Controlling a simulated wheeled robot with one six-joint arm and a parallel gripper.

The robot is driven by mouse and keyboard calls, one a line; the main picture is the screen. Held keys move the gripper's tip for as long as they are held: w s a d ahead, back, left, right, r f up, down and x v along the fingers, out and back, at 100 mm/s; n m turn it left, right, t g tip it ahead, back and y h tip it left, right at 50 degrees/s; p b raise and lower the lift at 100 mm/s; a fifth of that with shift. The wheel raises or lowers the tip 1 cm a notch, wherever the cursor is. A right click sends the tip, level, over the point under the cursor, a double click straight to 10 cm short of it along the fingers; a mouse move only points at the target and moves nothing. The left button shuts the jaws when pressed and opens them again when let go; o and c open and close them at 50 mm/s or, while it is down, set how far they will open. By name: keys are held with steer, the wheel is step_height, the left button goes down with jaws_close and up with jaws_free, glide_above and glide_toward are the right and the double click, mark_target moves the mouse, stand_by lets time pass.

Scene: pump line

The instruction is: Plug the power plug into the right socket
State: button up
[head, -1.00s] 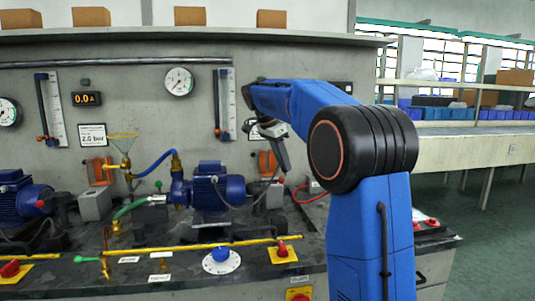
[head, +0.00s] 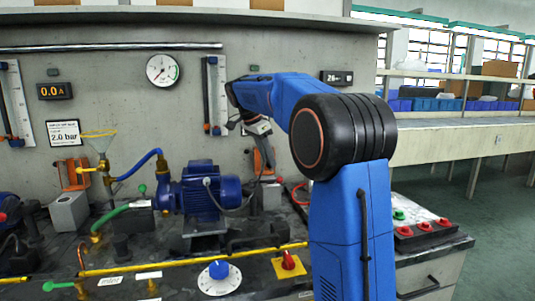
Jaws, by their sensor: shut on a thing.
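My gripper (head: 266,150) is at the back of the bench, close in front of the wall, pointing down. It is small and partly dark in the head view. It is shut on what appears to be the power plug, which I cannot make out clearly. A grey cable (head: 238,208) runs from the blue motor (head: 208,190) up toward my gripper. A grey box (head: 271,197) stands just below the gripper, and another grey box (head: 68,212) stands farther left.
A pressure gauge (head: 162,70) and a display (head: 55,91) are on the wall. A yellow pipe (head: 190,262) crosses the front. A button box (head: 420,232) sits at the right edge.

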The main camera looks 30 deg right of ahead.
steer(key=shift+f, duration=2.1)
steer(key=shift+f, duration=0.8)
stand_by(0.5)
steer(key=o, duration=1.1)
steer(key=shift+v, duration=3)
steer(key=shift+v, duration=8.7)
